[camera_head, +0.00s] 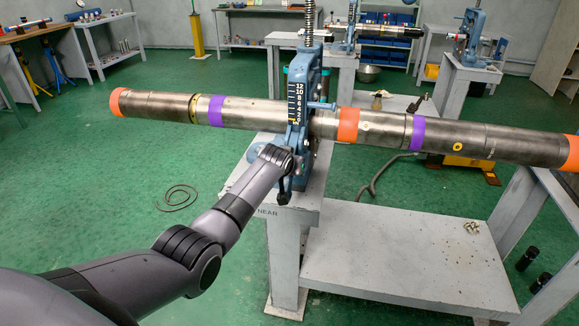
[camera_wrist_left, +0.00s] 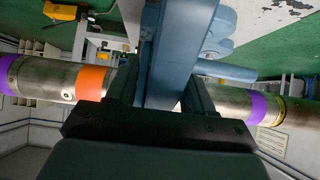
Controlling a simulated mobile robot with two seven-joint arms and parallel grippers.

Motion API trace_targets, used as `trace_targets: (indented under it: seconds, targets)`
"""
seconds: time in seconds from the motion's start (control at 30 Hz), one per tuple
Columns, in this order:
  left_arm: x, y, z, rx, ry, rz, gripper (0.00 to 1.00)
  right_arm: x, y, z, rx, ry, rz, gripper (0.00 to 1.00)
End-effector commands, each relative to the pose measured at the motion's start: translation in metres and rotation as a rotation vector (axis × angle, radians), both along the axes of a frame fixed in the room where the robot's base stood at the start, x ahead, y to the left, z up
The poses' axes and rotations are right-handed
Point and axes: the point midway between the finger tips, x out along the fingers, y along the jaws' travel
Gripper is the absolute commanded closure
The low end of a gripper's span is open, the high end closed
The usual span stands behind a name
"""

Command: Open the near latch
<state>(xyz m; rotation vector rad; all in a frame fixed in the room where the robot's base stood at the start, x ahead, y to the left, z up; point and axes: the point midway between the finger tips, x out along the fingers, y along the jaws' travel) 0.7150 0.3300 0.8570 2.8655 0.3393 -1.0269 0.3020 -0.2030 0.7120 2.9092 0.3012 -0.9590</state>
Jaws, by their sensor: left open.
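The near vise (camera_head: 302,95) is a blue frame with a number scale, standing on a grey stand marked NEAR. A long steel pipe (camera_head: 260,112) with orange and purple bands passes through it. A blue handle-like bar (camera_head: 322,106) sticks out to the right of the vise; I cannot tell whether it is the latch. My left gripper is at the vise's lower front, mostly hidden behind its own wrist in the head view. In the left wrist view my left gripper (camera_wrist_left: 160,95) is open, its fingers on either side of a blue vise part (camera_wrist_left: 172,65). My right gripper is not in view.
A low grey platform (camera_head: 400,245) lies right of the near stand. A second blue vise (camera_head: 470,38) stands on a pedestal at the back right. Workbenches line the back. A coiled hose (camera_head: 178,196) lies on the green floor, which is mostly clear at left.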

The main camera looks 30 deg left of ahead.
Motion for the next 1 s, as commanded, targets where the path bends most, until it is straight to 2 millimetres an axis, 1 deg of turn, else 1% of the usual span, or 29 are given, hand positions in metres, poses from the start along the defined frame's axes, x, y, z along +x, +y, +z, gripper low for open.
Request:
trace_targets:
  seconds: [0.17, 0.27, 0.43, 0.8, 1.0]
  targets:
    - [-0.002, -0.001, 0.004, 0.000, -0.002, 0.000, 0.48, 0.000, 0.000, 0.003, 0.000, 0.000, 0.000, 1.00]
    - [-0.007, -0.002, 0.008, 0.000, -0.002, 0.000, 0.48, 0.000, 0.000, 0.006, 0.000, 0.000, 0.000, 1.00]
    - [-0.019, -0.005, 0.018, 0.000, -0.001, -0.001, 0.48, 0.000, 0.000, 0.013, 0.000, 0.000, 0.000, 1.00]
    - [-0.045, -0.011, 0.038, -0.001, 0.000, -0.001, 0.48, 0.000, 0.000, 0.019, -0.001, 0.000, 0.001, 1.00]
    - [-0.052, -0.013, 0.044, 0.000, 0.001, 0.000, 0.48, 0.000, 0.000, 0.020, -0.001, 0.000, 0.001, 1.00]
